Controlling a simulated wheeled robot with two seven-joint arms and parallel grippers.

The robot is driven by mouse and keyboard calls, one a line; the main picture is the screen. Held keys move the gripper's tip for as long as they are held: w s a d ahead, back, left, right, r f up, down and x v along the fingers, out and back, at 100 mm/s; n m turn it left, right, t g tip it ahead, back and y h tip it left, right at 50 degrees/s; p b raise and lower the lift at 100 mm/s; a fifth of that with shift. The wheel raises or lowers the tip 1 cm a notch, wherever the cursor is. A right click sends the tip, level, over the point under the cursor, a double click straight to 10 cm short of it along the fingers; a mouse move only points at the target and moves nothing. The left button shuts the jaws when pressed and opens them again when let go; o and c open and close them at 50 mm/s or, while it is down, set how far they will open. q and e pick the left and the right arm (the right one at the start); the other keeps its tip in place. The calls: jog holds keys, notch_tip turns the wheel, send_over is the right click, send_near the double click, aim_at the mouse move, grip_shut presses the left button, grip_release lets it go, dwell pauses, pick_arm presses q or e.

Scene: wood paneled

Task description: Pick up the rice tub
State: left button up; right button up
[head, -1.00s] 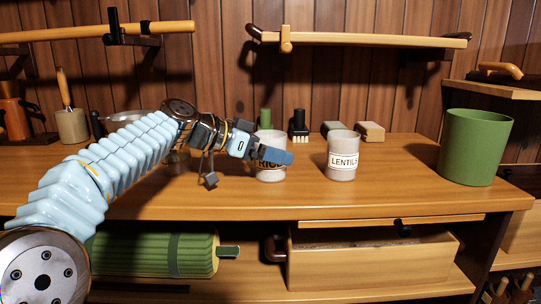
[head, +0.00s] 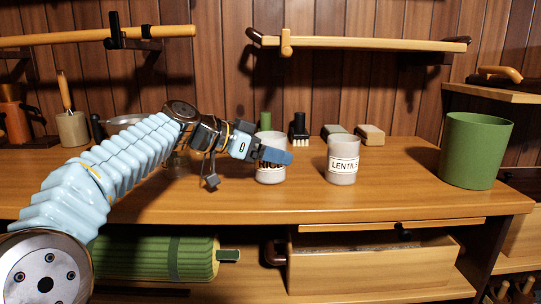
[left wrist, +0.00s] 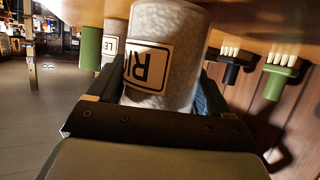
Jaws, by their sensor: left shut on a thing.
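The rice tub (head: 270,176) is a whitish cylinder with a dark-lettered label, on the wooden worktop in the head view. My left gripper (head: 268,155) is shut on it, and its fingers cover part of the tub's front and label. In the left wrist view the rice tub (left wrist: 165,55) sits between the two fingers, its label partly showing. I cannot tell whether its base is touching the worktop. My right gripper is not in view.
A lentils tub (head: 343,158) stands right of the rice tub, apart from it. A green bin (head: 474,150) stands at the worktop's right end. A drawer (head: 370,265) is open below the front edge.

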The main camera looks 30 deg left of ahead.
aim_at(268, 136)
pick_arm(q)
notch_tip(268, 136, up, 3)
jog(key=shift+r, duration=0.15)
jog(key=s+a+r, duration=0.2)
jog(key=s+r, duration=0.7)
jog(key=s, duration=0.5)
jog(key=shift+p, duration=0.35)
jog(key=shift+r, duration=0.1)
